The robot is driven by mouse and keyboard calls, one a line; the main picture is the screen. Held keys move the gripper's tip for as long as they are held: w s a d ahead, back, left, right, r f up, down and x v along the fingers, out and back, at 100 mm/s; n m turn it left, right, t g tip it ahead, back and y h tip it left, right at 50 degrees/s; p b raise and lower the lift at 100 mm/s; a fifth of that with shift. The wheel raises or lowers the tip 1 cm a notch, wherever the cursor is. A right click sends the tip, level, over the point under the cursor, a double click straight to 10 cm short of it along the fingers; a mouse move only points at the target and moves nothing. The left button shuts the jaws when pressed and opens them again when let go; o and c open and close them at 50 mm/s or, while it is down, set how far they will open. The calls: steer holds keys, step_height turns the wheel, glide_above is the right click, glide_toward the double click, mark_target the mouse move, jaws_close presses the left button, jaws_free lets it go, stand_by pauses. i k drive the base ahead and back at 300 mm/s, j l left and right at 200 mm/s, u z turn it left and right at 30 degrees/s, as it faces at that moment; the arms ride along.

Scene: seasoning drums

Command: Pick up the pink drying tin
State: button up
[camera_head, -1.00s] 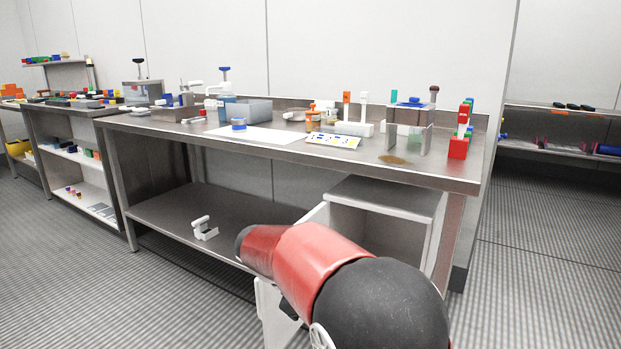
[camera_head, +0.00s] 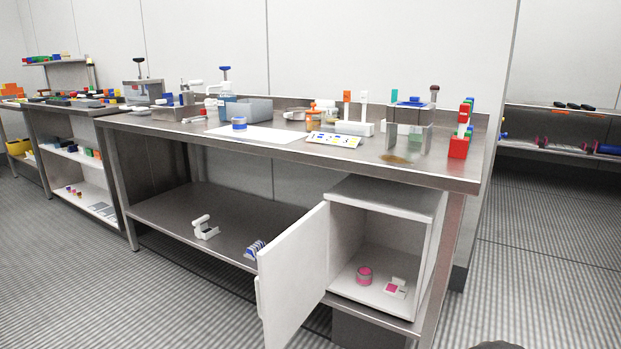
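A small round tin (camera_head: 364,275), pink and grey, stands on the floor of the open white cabinet (camera_head: 344,193) under the right end of the bench. Just right of it in the cabinet is a small white holder (camera_head: 397,287) with a pink patch. The tin and the holder look apart. The cabinet door (camera_head: 294,278) is swung open to the left. My gripper is not in view. Only a dark rounded bit, probably of my arm, shows at the bottom edge, right of centre.
The steel bench top (camera_head: 440,170) carries a blue-lidded tub (camera_head: 239,124), a grey bin (camera_head: 250,110), a yellow-white card (camera_head: 333,140) and red blocks (camera_head: 458,147). The lower shelf (camera_head: 190,215) holds a white holder (camera_head: 204,229) and a blue-striped item (camera_head: 255,249). The floor in front is clear.

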mark_target(364, 274)
steer(key=i+j+z, duration=0.2)
steer(key=j+z, duration=0.15)
steer(key=j, duration=0.55)
steer(key=i+j+z, duration=0.1)
steer(key=j+z, duration=0.25)
steer(key=j, duration=0.55)
steer(key=j+z, duration=0.3)
steer(key=j, duration=0.65)
steer(key=k+l, duration=0.35)
steer(key=l, duration=0.25)
